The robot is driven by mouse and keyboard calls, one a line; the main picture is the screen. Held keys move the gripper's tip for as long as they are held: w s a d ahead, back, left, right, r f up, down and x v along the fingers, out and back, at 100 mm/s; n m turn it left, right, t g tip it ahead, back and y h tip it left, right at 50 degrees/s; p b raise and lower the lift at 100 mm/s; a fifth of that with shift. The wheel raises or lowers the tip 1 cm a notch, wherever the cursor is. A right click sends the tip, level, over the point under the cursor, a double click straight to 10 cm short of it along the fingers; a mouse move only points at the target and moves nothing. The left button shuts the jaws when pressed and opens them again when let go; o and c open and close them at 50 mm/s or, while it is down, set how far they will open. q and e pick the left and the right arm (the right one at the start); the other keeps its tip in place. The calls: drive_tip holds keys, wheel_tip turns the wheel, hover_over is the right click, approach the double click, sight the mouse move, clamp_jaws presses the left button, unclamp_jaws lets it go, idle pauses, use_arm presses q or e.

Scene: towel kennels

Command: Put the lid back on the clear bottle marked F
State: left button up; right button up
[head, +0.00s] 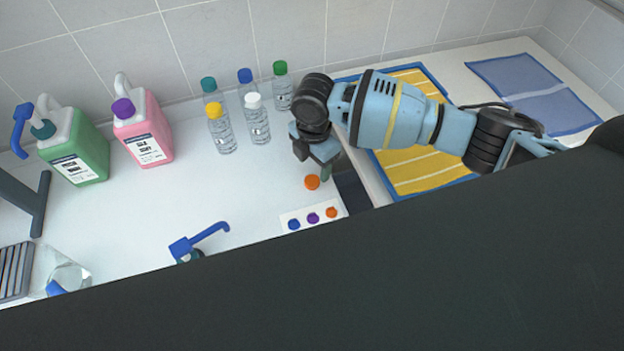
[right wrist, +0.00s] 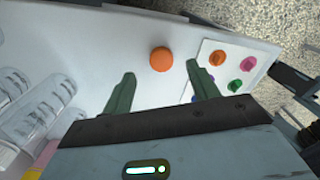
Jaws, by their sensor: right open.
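An orange lid (head: 312,182) lies loose on the white counter; in the right wrist view the lid (right wrist: 162,59) sits between and just beyond the fingertips. My right gripper (head: 313,162) is open, pointing down just above the lid, with nothing between its fingers. Several clear bottles stand by the back wall, with teal, blue, green, yellow (head: 222,133) and white (head: 257,120) caps. Their labels are too small to read, so I cannot tell which is marked F. A clear container (head: 68,278) is at the lower left, partly hidden. My left gripper is not in view.
A white card (head: 304,225) with several coloured discs lies close to the lid. Green (head: 82,150) and pink (head: 148,130) jugs stand at the left. A blue pump top (head: 190,246) is at the front. Yellow (head: 425,172) and blue (head: 540,95) towels lie right. The middle counter is clear.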

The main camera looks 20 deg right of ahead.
sight(312, 180)
drive_tip(key=shift+s+a+f, duration=0.1)
drive_tip(key=shift+a+f, duration=0.05)
drive_tip(key=shift+f, duration=1.15)
drive_tip(key=shift+s+a+f, duration=0.1)
drive_tip(key=shift+f, duration=1.2)
drive_tip(key=shift+c, duration=0.5)
drive_tip(key=c, duration=0.9)
